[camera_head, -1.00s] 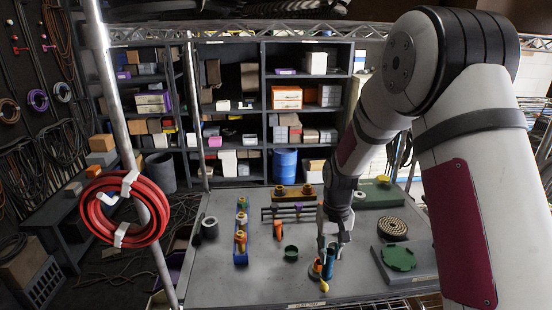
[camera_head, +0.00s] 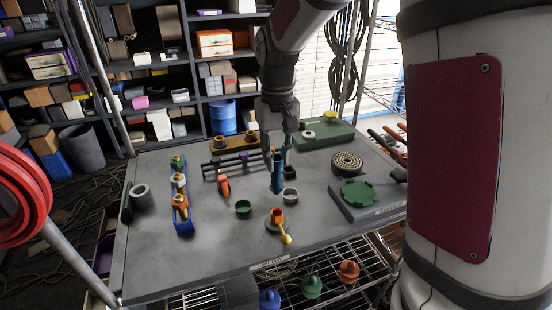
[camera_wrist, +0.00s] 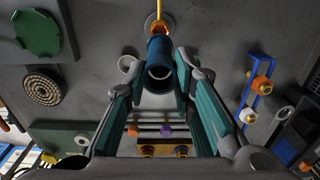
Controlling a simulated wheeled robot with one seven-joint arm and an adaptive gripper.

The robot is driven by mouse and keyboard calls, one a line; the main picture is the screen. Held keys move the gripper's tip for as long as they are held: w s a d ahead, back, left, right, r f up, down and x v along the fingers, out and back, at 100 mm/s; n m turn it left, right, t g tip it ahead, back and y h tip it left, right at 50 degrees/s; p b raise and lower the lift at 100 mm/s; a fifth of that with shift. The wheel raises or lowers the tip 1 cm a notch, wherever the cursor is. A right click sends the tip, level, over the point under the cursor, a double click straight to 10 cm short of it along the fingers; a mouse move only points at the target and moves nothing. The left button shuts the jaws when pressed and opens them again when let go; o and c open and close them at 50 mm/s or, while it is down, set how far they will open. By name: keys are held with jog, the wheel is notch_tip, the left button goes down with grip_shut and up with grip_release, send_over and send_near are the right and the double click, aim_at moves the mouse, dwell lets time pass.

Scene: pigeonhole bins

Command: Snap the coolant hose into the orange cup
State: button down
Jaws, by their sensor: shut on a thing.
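The coolant hose is a short blue tube (camera_head: 278,172), upright between the fingers of my gripper (camera_head: 283,150). In the wrist view the hose (camera_wrist: 157,58) shows its open round end between the teal finger pads of the gripper (camera_wrist: 162,72). My gripper is shut on it. The orange cup (camera_head: 277,215) sits on a round grey base near the front of the table, with a yellow ball-ended arm beside it. The hose appears above and behind the cup, apart from it. In the wrist view the hose partly hides the orange cup (camera_wrist: 158,27).
A green cup (camera_head: 243,207) and a pale grey cup (camera_head: 290,195) stand near the hose. A blue rack (camera_head: 183,222) with fittings is left. A green disc (camera_head: 361,192) lies on a grey block at right. The grey table (camera_head: 215,265) is clear at front left.

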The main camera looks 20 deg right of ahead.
aim_at(277, 169)
jog(key=shift+f+b, duration=0.55)
jog(key=shift+f, duration=4)
jog(key=c, duration=1.3)
grip_release()
jog(key=shift+r, duration=0.15)
jog(key=shift+r+p, duration=0.85)
jog(key=shift+r, duration=1.5)
